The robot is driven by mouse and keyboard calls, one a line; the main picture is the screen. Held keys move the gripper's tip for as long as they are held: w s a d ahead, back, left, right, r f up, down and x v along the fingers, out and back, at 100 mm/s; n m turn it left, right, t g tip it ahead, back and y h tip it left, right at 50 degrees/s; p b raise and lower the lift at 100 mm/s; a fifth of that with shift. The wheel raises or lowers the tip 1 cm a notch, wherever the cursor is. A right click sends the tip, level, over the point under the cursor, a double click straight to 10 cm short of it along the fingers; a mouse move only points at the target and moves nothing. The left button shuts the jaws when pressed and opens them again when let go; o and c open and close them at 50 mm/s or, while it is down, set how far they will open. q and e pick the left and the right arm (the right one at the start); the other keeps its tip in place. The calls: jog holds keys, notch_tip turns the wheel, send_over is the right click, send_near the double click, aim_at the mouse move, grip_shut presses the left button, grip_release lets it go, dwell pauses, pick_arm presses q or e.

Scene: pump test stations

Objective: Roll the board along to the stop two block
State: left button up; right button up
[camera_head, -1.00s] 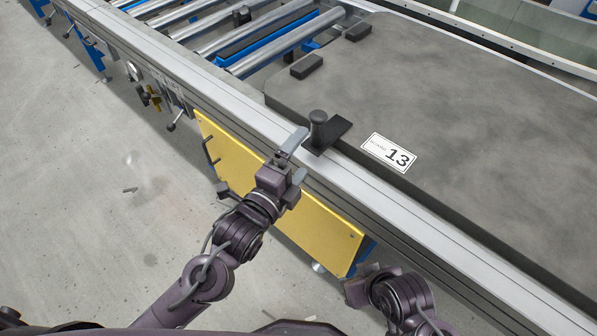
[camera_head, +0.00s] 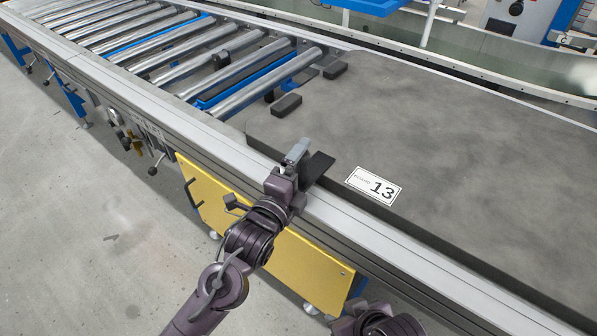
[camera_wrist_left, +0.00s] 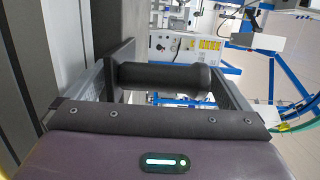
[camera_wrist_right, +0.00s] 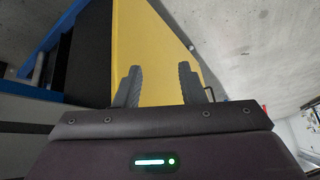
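The board (camera_head: 450,150) is a large dark grey slab with a white label "13" (camera_head: 375,186), lying on the conveyor. A black plate (camera_head: 319,167) at its near edge carries a black post, mostly hidden by my gripper in the head view. The post (camera_wrist_left: 165,78) lies between my left gripper's fingers in the left wrist view, with a gap at its rounded end. My left gripper (camera_head: 297,152) is open around it. My right gripper (camera_wrist_right: 158,88) is open and empty near a yellow panel. A small dark block (camera_head: 220,60) stands among the rollers; no stop number is readable.
Bare rollers (camera_head: 165,55) stretch away at upper left beyond the board's edge. Two black blocks (camera_head: 286,105) (camera_head: 335,69) sit at that edge. A pale rail (camera_head: 130,90) runs along the near side, above the yellow panel (camera_head: 300,270).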

pick_arm(q)
jog(key=c, duration=1.9)
jog(key=shift+w+a, duration=0.4)
jog(key=shift+a, duration=0.2)
jog(key=w+a, duration=0.2)
jog(key=a, duration=0.1)
jog(key=w+a+p, duration=0.1)
jog(key=shift+w+a, duration=0.25)
jog(key=shift+a, duration=0.15)
jog(key=w+a, duration=0.2)
jog(key=a, duration=0.1)
jog(key=w+a, duration=0.2)
jog(key=a, duration=0.1)
jog(key=w+a, duration=0.3)
jog(key=shift+a+f, duration=0.1)
jog(key=shift+a, duration=0.2)
jog(key=w+a+b, duration=0.1)
jog(key=w+a, duration=0.1)
jog(key=a, duration=0.1)
jog(key=w+a+b, duration=0.2)
jog(key=w+a, duration=0.1)
jog(key=a, duration=0.1)
jog(key=w+a+b, duration=0.2)
jog(key=a, duration=0.1)
jog(key=shift+w+a, duration=0.6)
jog(key=shift+a, duration=0.05)
